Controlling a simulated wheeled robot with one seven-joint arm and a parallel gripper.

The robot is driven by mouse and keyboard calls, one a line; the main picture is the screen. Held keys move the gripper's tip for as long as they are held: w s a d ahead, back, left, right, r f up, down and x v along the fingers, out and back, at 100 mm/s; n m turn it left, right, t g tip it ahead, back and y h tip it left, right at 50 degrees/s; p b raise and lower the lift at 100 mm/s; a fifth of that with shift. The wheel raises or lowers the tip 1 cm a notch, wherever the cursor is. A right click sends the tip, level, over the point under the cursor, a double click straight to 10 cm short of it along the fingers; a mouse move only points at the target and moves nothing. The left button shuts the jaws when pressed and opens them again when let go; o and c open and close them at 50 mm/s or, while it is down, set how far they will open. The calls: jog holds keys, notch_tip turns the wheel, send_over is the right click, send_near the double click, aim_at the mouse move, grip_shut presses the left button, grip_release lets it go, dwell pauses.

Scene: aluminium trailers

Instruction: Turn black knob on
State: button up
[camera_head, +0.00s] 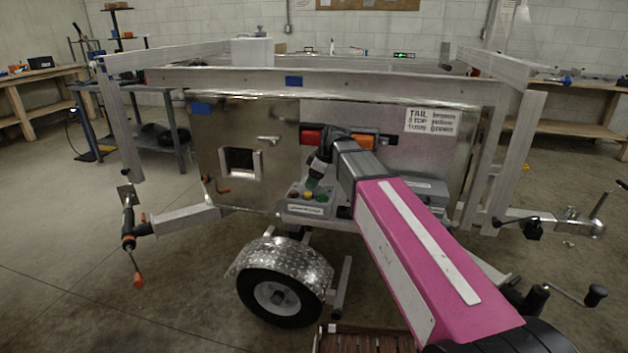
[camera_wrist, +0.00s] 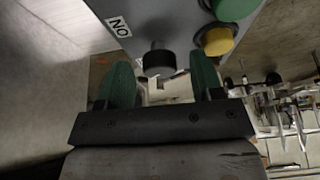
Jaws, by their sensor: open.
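The black knob (camera_wrist: 158,60) sticks out from the grey face of a control box (camera_wrist: 168,24) in the wrist view, near a white label (camera_wrist: 118,27) reading "ON". In the head view the control box (camera_head: 307,210) sits on the trailer above the wheel; I cannot make out the knob there. My gripper (camera_wrist: 161,80) is open, with its two green fingers apart. In the head view my gripper (camera_head: 315,178) is over the box.
A yellow button (camera_wrist: 217,41) and a green button (camera_wrist: 235,8) sit beside the knob on the box. Red and orange tail lights (camera_head: 345,139) are on the trailer panel behind my arm. The trailer wheel (camera_head: 279,297) is below. Open floor lies at the left.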

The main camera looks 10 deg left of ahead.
jog(key=c, duration=0.9)
jog(key=shift+s+m, duration=0.1)
jog(key=shift+m, duration=0.2)
jog(key=m+t, duration=0.1)
jog(key=m, duration=0.2)
jog(key=shift+s+m+t, duration=0.1)
jog(key=shift+m+t, duration=0.2)
jog(key=m, duration=0.2)
jog(key=m+t+h, duration=0.1)
jog(key=m, duration=0.1)
jog(key=shift+s+a+m+h, duration=0.1)
jog(key=shift+a+m+h, duration=0.05)
jog(key=shift+m+h, duration=0.15)
jog(key=m, duration=0.2)
jog(key=m+t+h, duration=0.1)
jog(key=m, duration=0.1)
jog(key=shift+a+h, duration=0.15)
jog(key=shift+h, duration=0.15)
jog(key=shift+a+m+h, duration=0.1)
jog(key=shift+m+h, duration=0.8)
jog(key=shift+m, duration=1.6)
